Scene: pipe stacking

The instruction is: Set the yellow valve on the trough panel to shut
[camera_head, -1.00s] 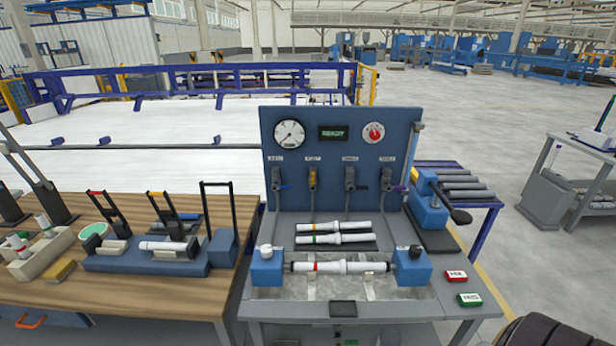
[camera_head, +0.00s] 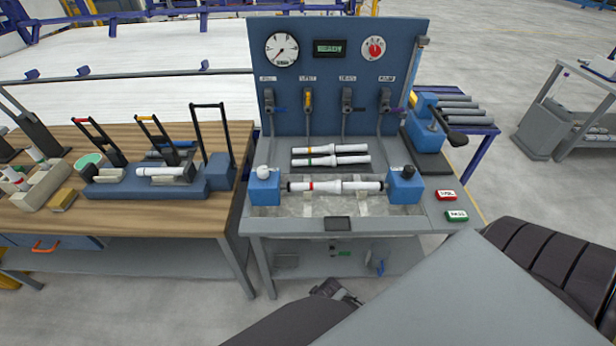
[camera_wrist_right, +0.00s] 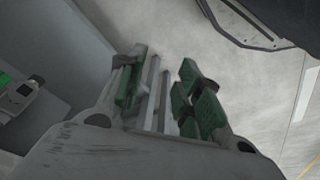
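The yellow valve (camera_head: 308,98) is on the blue trough panel (camera_head: 345,62), second from the left in a row of valves. Its yellow handle looks upright, in line with its pipe, while the neighbouring handles point sideways. My right gripper (camera_head: 335,290) is low in front of the bench, well below the valve and apart from it. In the right wrist view, the right gripper (camera_wrist_right: 160,88) shows its green-padded fingers apart with only floor and grey structure behind them. My left gripper is not in view.
The trough (camera_head: 335,207) holds a white pipe between blue clamps; more pipes lie behind it. Red (camera_head: 446,195) and green (camera_head: 457,216) buttons are at the bench's right. A wooden bench (camera_head: 140,225) with a fixture stands left. The panel reads READY.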

